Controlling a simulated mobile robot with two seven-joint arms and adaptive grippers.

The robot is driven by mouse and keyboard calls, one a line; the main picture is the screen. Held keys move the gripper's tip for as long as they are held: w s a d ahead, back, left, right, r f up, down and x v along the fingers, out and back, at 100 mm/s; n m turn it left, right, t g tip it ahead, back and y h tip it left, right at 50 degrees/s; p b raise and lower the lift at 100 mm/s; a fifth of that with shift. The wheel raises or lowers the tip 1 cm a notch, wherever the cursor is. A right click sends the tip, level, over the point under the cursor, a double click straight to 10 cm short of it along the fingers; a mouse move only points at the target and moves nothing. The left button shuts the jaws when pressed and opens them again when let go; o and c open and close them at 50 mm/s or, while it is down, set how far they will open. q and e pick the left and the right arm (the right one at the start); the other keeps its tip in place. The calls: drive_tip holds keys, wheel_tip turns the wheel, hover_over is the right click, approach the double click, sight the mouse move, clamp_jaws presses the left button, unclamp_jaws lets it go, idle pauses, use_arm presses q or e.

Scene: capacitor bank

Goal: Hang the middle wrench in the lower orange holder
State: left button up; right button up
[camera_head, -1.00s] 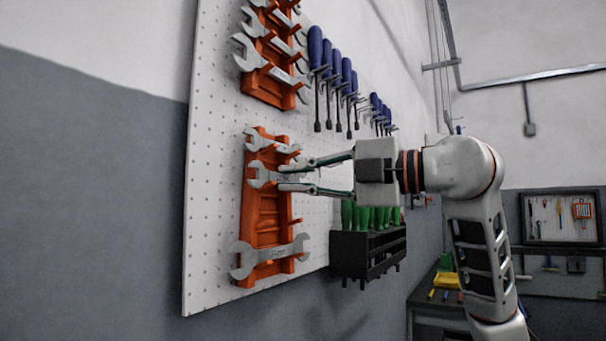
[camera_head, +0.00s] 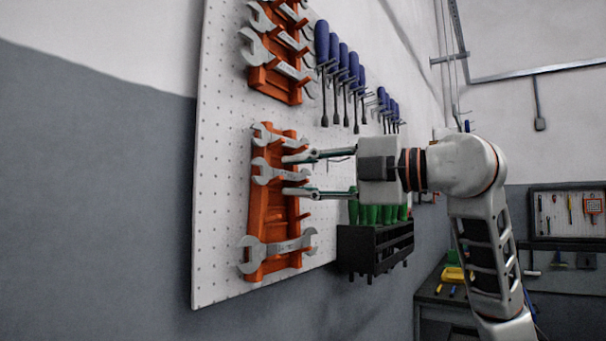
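The lower orange holder (camera_head: 268,218) is fixed to the pegboard in the head view. Three wrenches lie across it: a top wrench (camera_head: 268,135), a middle wrench (camera_head: 270,173) just below it, and a bottom wrench (camera_head: 275,250) near the lower end. A bare stretch of holder shows between the middle and bottom wrenches. My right gripper (camera_head: 295,174) comes in from the right with its fingers spread, one above and one below the middle wrench's right end. The fingers appear clear of the wrench, though exact depth is hard to tell. My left gripper is out of view.
An upper orange holder (camera_head: 275,85) with several wrenches is above. Blue-handled screwdrivers (camera_head: 340,65) hang to its right. A black rack (camera_head: 375,250) with green-handled tools juts out below my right gripper. The white pegboard (camera_head: 215,220) is bare at left.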

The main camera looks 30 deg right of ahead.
drive_tip(key=shift+w, duration=0.1)
drive_tip(key=shift+s, duration=0.2)
drive_tip(key=v, duration=1.2)
drive_tip(key=shift+r, duration=0.1)
